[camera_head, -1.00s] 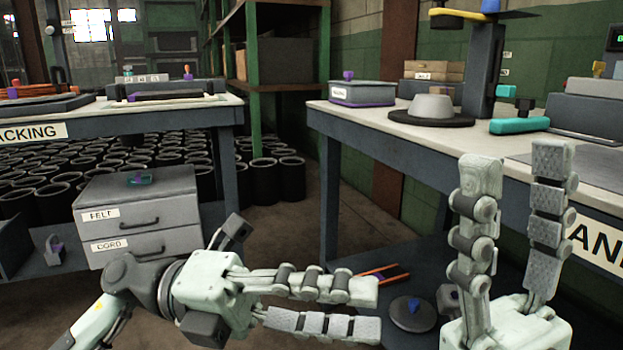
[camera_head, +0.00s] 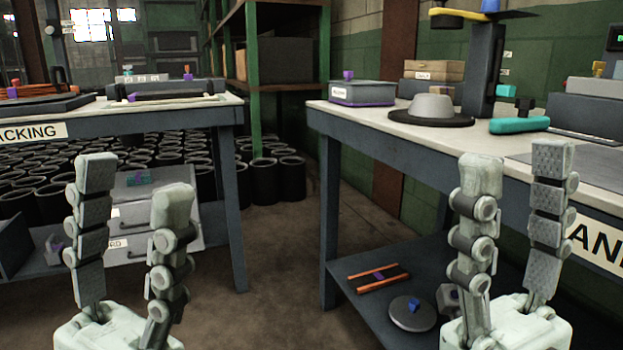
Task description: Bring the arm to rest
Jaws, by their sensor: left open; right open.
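My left gripper (camera_head: 133,188) stands upright at the lower left, fingers pointing up and spread apart, with nothing between them. It is in front of the grey drawer unit and hides much of it. My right gripper (camera_head: 515,168) stands upright at the lower right, fingers up and apart, also empty. It is in front of the right workbench (camera_head: 345,119) and hides part of its front label. Neither gripper appears to hold anything.
The grey drawer unit (camera_head: 205,225) sits under the left packing table (camera_head: 190,119). An orange-railed piece (camera_head: 378,278) and a round grey disc (camera_head: 411,313) with a blue knob lie on the right bench's lower shelf. The floor between the tables is clear.

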